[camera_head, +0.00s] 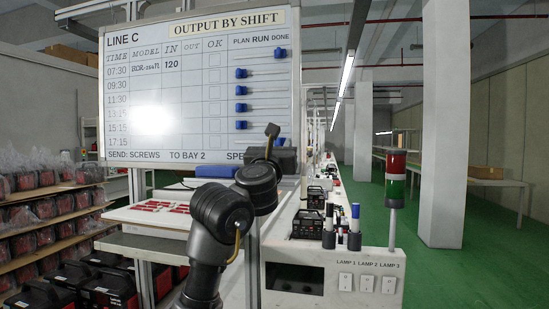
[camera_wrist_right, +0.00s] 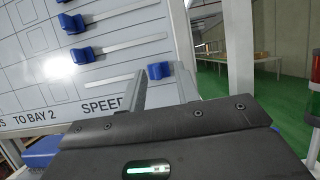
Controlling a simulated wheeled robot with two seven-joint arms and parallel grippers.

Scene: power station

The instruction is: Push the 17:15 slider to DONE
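The LINE C board (camera_head: 190,100) stands upright at the left, with a column of blue sliders on grey tracks under PLAN, RUN and DONE. The lowest slider, in line with 17:15, (camera_head: 281,142) is at the right end of its track, under DONE; it also shows in the right wrist view (camera_wrist_right: 157,70). My right gripper (camera_head: 271,131) is at the board's lower right corner. In the right wrist view its fingers (camera_wrist_right: 163,80) are apart, with this slider showing between their tips. Contact cannot be told. My left gripper is out of view.
The top slider (camera_head: 280,53) is also at the right; the sliders between are at the left. A control box (camera_head: 330,275) with lamp switches and a signal tower (camera_head: 395,165) stand right of my arm. Shelves of wrapped units (camera_head: 45,215) stand at the left.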

